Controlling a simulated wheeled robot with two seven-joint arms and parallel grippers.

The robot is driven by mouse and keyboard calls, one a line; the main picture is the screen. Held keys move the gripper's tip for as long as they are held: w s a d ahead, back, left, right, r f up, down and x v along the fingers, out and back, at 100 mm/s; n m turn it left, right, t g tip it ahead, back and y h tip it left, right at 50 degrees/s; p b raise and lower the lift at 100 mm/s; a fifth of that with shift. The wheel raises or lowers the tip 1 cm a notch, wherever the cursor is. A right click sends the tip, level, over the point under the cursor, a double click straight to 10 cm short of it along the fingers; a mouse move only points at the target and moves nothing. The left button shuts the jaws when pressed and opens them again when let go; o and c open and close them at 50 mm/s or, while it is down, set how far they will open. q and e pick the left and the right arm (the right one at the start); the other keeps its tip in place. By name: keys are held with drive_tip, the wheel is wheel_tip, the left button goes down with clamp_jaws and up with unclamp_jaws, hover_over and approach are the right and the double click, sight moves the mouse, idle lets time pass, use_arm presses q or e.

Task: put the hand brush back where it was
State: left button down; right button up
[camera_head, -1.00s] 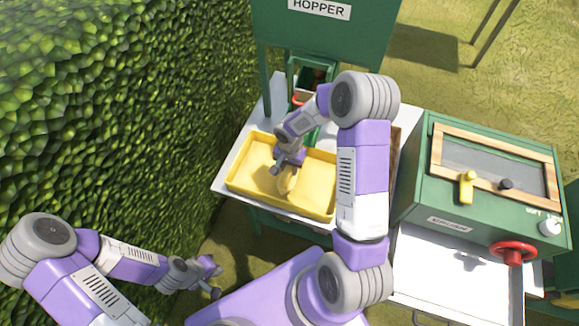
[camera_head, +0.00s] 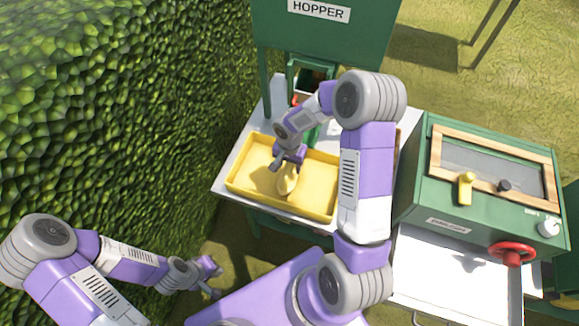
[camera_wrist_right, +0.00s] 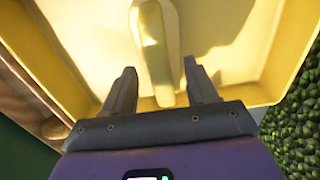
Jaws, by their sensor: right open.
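A yellow hand brush (camera_head: 288,181) lies in the yellow tray (camera_head: 239,187). My right gripper (camera_head: 289,163) is open just above the near end of the handle. In the right wrist view the fingers of this gripper (camera_wrist_right: 159,70) stand apart on either side of the handle, with gaps showing. My left gripper (camera_head: 214,280) is empty at the lower left, away from the tray, with its fingers apart.
The tray sits on a pale table (camera_head: 229,169) under the green hopper (camera_head: 322,45). A green box machine (camera_head: 420,195) with a window, yellow handle and red wheel (camera_head: 512,254) stands at right. A hedge (camera_head: 110,110) borders the left.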

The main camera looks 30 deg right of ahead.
wheel_tip(320, 180, up, 10)
drive_tip(key=p, duration=0.1)
drive_tip(key=shift+f, duration=0.2)
idle(0.4)
